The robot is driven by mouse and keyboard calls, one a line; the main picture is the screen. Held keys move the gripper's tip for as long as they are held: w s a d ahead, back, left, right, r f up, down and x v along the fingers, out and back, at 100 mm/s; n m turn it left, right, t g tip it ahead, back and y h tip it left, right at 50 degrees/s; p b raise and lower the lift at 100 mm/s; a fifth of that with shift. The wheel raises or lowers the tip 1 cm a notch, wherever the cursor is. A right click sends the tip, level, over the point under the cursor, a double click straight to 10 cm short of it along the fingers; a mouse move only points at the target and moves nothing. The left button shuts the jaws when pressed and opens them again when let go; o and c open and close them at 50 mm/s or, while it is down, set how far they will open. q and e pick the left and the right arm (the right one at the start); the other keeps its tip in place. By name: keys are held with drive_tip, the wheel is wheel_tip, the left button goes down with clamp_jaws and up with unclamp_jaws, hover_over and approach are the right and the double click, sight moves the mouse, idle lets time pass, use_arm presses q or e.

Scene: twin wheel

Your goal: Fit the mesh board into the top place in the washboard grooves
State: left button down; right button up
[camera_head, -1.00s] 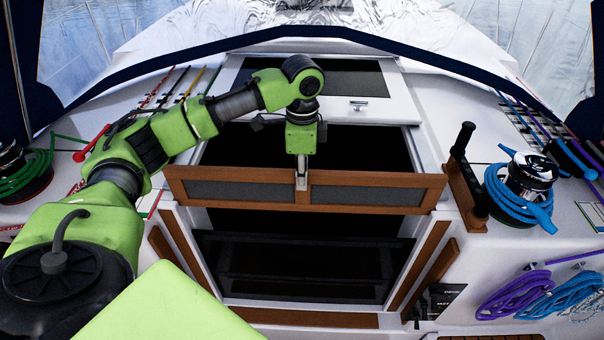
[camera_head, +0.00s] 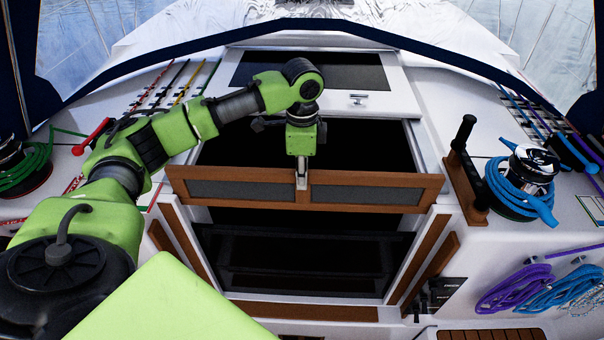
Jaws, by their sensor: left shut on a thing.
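The mesh board (camera_head: 365,195) has a brown wooden frame with two grey mesh panels. It hangs upright and nearly level across the companionway opening. My left gripper (camera_head: 301,178) is shut on the middle of its top edge, with the arm reaching in from the left and the wrist pointing down. The washboard grooves run along the wooden side posts, left (camera_head: 183,245) and right (camera_head: 427,262). The board's ends overlap the tops of these posts; I cannot tell whether they sit in the grooves. My right gripper does not show.
The sliding hatch (camera_head: 310,72) lies open behind the board, with a dark opening below. A winch with blue rope (camera_head: 522,180) and a wooden handle holder (camera_head: 466,180) stand close on the right. A winch with green rope (camera_head: 25,165) is at far left. Purple rope coils (camera_head: 515,288) hang lower right.

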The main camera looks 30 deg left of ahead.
sight(302, 208)
use_arm(q)
drive_tip(key=shift+f+b, duration=1.2)
drive_tip(key=shift+f, duration=3.95)
drive_tip(key=c, duration=2)
unclamp_jaws()
drive_tip(key=shift+o, duration=0.2)
drive_tip(key=shift+s, duration=0.1)
wheel_tip(302, 208, up, 12)
drive_tip(key=shift+d+f, duration=0.1)
